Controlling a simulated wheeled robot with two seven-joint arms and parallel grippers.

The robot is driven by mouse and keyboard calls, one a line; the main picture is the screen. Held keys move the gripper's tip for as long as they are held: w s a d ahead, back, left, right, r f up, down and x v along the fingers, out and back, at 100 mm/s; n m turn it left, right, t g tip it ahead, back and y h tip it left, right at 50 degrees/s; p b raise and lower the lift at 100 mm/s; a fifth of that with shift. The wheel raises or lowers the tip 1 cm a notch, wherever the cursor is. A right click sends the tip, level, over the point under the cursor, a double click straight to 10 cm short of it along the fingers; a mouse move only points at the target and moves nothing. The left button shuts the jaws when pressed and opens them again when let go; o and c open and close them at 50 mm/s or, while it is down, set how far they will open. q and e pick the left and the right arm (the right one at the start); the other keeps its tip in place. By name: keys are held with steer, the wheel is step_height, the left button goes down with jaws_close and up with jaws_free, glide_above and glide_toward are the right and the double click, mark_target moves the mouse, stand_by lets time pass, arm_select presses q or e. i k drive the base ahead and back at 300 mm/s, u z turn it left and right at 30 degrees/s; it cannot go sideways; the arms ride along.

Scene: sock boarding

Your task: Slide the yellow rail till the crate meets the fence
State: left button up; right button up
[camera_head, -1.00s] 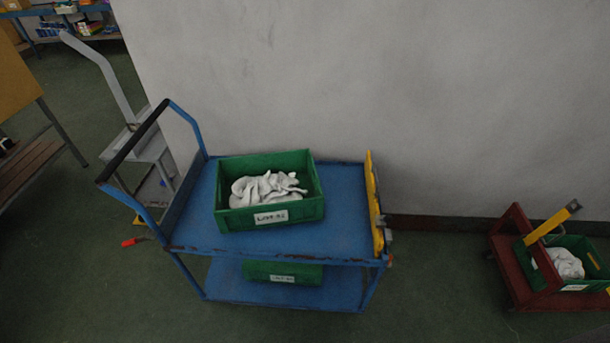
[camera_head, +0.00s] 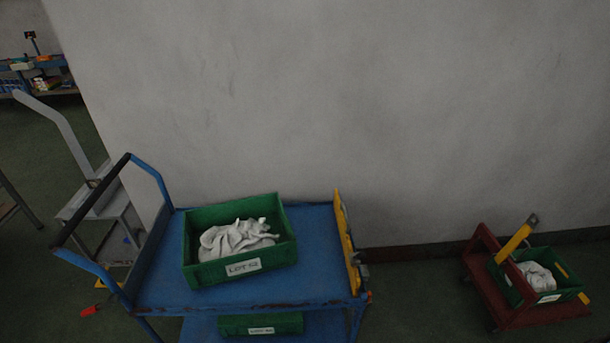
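A green crate (camera_head: 190,246) holding white socks (camera_head: 236,240) sits on the top deck of a blue cart (camera_head: 311,247), left of the middle, with a white lot label on its front. A yellow rail (camera_head: 345,241) stands along the right edge of that deck, with bare blue deck between it and the crate. I cannot tell which part is the fence. Neither of my grippers is in view.
A second green crate (camera_head: 236,325) sits on the lower shelf. A dark red cart (camera_head: 484,285) with another green crate and a yellow bar (camera_head: 512,243) stands at right. A grey wall (camera_head: 380,110) runs behind. A grey step stand (camera_head: 108,205) is at left.

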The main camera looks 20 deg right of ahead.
mark_target(341, 214)
steer(key=z, duration=0.05)
steer(key=i, duration=0.85)
steer(key=z, duration=0.3)
